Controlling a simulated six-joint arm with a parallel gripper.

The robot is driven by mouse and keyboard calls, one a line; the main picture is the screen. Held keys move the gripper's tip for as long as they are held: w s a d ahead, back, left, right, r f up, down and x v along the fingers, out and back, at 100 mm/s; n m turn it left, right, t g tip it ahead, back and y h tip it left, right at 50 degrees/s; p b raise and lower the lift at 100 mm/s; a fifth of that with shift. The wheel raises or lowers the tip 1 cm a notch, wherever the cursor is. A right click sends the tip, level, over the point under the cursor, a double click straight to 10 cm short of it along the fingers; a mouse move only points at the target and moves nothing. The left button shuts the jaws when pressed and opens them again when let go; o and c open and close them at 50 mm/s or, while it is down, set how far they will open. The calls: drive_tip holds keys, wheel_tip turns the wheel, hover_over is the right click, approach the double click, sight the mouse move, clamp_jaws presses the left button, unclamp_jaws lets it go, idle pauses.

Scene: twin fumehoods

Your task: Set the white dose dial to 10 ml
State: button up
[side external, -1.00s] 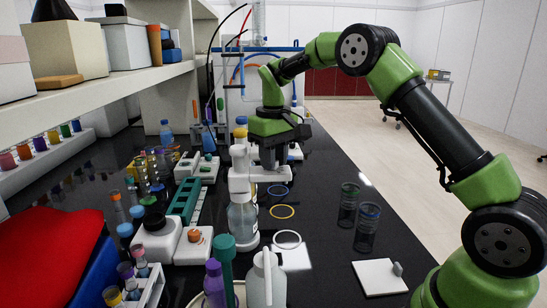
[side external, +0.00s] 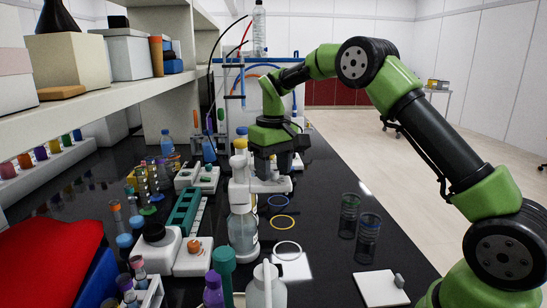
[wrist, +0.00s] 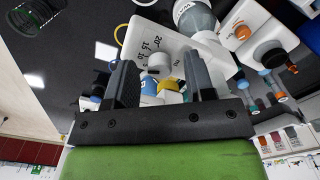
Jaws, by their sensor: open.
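The white dose dial (wrist: 159,64) shows in the wrist view as a round white knob beside a white plate (wrist: 150,36) printed with 10, 15 and 20. My gripper (wrist: 158,72) is open, with one dark finger on each side of the dial in that view. I see no clear contact, and the dial's pointer position cannot be read. In the side view my gripper (side external: 273,165) points down over the white arm of the dispenser bottle (side external: 243,230). The dial itself is hidden there by the gripper.
Several coloured rings (side external: 284,222) lie on the black bench right of the dispenser. Two dark glasses (side external: 368,228) stand farther right. A white squeeze bottle (side external: 266,288) is in front. Racks and tubes crowd the left. Bare bench lies around the glasses.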

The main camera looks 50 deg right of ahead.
sight(273, 171)
wheel_tip(273, 171, up, 10)
drive_tip(key=shift+f, duration=0.15)
idle(0.3)
idle(0.4)
